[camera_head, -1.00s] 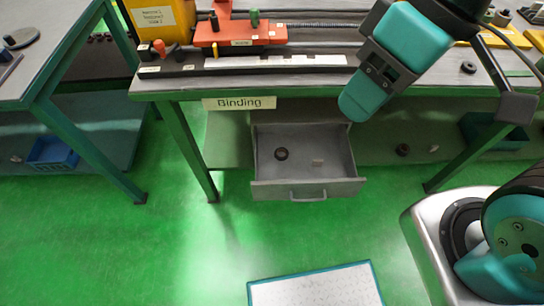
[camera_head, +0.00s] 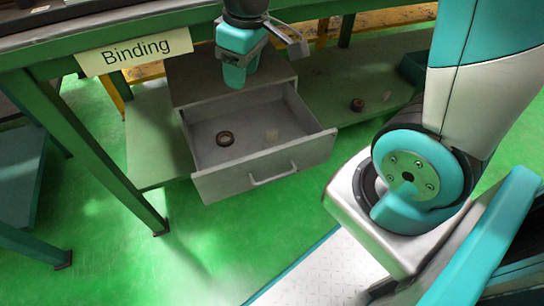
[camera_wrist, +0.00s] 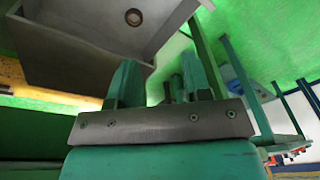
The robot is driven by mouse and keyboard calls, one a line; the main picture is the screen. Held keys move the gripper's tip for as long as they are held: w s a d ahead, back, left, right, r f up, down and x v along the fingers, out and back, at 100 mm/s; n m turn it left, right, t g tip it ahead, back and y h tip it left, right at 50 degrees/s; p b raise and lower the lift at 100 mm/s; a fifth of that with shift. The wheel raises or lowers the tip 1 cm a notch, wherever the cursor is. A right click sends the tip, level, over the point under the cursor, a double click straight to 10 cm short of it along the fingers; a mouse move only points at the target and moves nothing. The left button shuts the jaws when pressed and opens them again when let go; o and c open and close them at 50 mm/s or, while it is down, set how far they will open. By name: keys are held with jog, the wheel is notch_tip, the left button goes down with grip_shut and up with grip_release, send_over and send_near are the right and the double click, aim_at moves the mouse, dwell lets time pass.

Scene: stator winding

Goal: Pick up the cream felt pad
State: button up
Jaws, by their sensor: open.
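The drawer (camera_wrist: 75,50) is at the top left there, and I do not see the pad in that view.
A dark brown ring (camera_head: 225,138) lies in the drawer left of the pad; it also shows in the wrist view (camera_wrist: 133,17). Another ring (camera_head: 357,104) is on the green lower shelf (camera_head: 325,80). The "Binding" bench edge (camera_head: 60,58) runs above the drawer. Green floor is free in front.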

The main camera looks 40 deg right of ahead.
jog(key=w+d+f+h+b, duration=0.1)
jog(key=w+d+f+b, duration=0.1)
jog(key=d+f+b, duration=0.3)
jog(key=w+f+b, duration=0.1)
jog(key=f+b, duration=0.1)
jog(key=f, duration=0.6)
jog(key=w+d+f+h+b, duration=0.1)
jog(key=w+d+f+b, duration=0.1)
jog(key=d+f+b, duration=0.3)
jog(key=n+g, duration=0.1)
jog(key=n, duration=0.6)
send_over(272, 131)
jog(key=shift+y, duration=0.3)
notch_tip(272, 131, down, 7)
jog(key=shift+a+r, duration=0.1)
jog(key=shift+f+n, duration=0.3)
jog(key=shift+n, duration=0.1)
notch_tip(272, 131, down, 7)
jog(key=b, duration=0.3)
jog(key=shift+f+b, duration=0.1)
jog(key=shift+b, duration=0.3)
grip_shut()
